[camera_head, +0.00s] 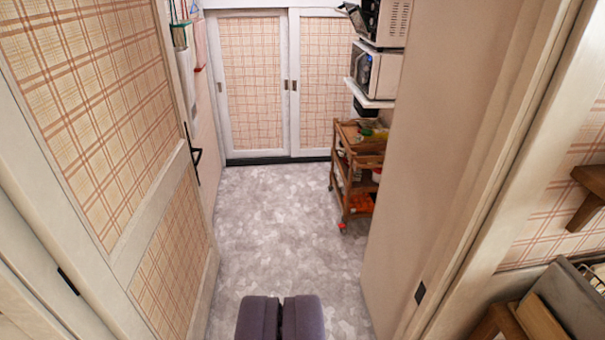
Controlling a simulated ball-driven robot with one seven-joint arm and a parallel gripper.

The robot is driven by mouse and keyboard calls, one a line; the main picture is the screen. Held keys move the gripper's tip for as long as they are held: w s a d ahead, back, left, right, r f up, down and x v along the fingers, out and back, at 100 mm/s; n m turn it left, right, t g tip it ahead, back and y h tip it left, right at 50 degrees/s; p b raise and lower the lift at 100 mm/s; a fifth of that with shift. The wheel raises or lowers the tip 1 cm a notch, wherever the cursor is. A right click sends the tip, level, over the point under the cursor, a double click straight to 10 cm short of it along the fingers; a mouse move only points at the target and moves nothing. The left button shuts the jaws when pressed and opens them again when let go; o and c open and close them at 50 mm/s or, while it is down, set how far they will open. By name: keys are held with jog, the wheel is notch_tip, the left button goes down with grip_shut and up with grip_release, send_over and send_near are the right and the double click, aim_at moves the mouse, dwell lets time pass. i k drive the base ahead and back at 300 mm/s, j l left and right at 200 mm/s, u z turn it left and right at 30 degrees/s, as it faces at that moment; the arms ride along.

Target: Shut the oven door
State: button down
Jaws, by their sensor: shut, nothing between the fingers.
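Two box-shaped appliances sit one above the other at the upper right, partly cut off by the wall edge. The upper one (393,22) is pale with vents on its side, and a dark panel (356,17) juts out from its left at a tilt. It looks like an open door, but I cannot tell for sure. The lower one (377,74) is white with a dark front and stands on a white shelf. I cannot tell which is the oven. My gripper (279,318) is at the bottom centre, shut and empty, over the floor and far from both appliances.
A plaid door (95,110) with a black handle stands on the left. A beige wall edge (440,130) is close on the right. A wooden trolley (358,172) stands below the appliances. Plaid sliding doors (252,85) close the back. The grey floor (270,215) between is clear.

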aim_at(360, 29)
jog(key=i, duration=5.8)
